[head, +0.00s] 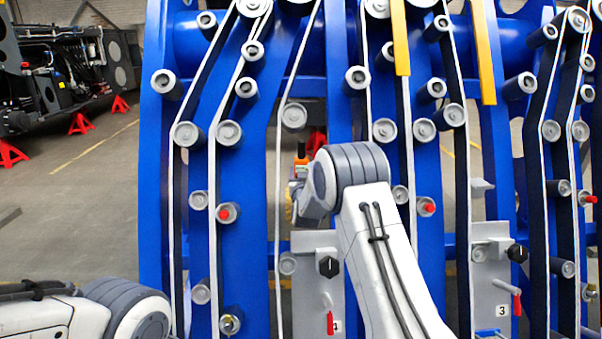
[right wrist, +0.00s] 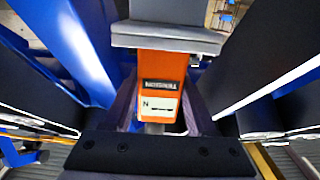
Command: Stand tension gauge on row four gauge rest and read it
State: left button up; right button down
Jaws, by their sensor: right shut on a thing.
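My right gripper (head: 297,192) is shut on the orange tension gauge (head: 301,165), partly hidden behind my wrist in the head view. In the right wrist view the orange gauge (right wrist: 161,72) sits between the two dark fingers, showing a dark label and a pale display marked N; no reading is legible. A grey stepped block (right wrist: 167,36) covers the gauge's far end there; I cannot tell whether they touch. The row four panel (head: 304,244) carries a black knob (head: 329,266) and red lever (head: 330,321). Row four's gauge rest is not clearly seen in the head view. My left gripper is out of view.
Blue uprights (head: 254,180) with grey rollers and white belts stand close around my right gripper. The row three panel (head: 490,270) is to the right, with a small grey ledge (head: 481,187) above it. Yellow bars (head: 400,40) hang above. Open floor lies at the left.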

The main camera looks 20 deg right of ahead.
jog(key=shift+f+b, duration=0.25)
jog(key=shift+b, duration=0.1)
jog(key=shift+c, duration=0.6)
grip_release()
jog(key=shift+f, duration=0.1)
jog(key=shift+s, duration=0.1)
jog(key=v, duration=1)
jog(key=shift+b, duration=0.45)
jog(key=shift+s, duration=0.1)
